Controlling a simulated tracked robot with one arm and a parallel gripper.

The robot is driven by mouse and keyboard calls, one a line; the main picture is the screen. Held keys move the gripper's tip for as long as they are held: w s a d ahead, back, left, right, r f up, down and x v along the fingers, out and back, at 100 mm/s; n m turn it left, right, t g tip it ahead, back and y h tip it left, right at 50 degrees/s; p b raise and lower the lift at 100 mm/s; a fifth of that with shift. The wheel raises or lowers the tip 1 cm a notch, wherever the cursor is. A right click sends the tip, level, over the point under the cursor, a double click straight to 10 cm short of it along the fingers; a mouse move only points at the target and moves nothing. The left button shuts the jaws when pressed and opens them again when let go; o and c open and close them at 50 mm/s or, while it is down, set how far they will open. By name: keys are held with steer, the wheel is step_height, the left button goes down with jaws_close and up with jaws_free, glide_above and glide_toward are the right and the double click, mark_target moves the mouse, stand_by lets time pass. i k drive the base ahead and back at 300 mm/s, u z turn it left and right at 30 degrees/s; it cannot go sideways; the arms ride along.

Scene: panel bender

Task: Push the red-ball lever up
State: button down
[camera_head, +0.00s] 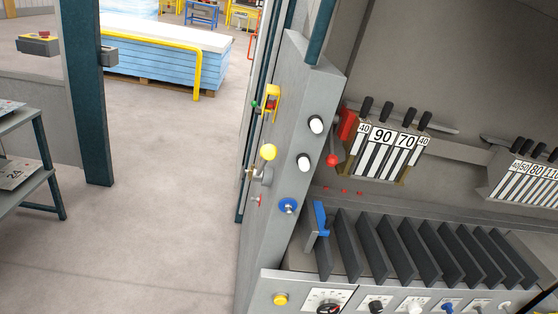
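A red ball (331,160) shows right of the middle of the head view, beside the left end of the numbered tool rack. It appears to be the knob of the red-ball lever. A red block (347,123) sits just above it. How the ball joins the machine is too small to tell. My gripper is not in view, and nothing of it touches the ball.
A grey side panel (290,130) carries a yellow ball knob (268,152), white knobs (304,162) and a blue knob (288,206). Dark slanted plates (400,245) stand below the rack (392,150).

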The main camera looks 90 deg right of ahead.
mark_target(331, 159)
steer(key=k, duration=1.5)
steer(key=z, duration=1.9)
steer(key=i, duration=1)
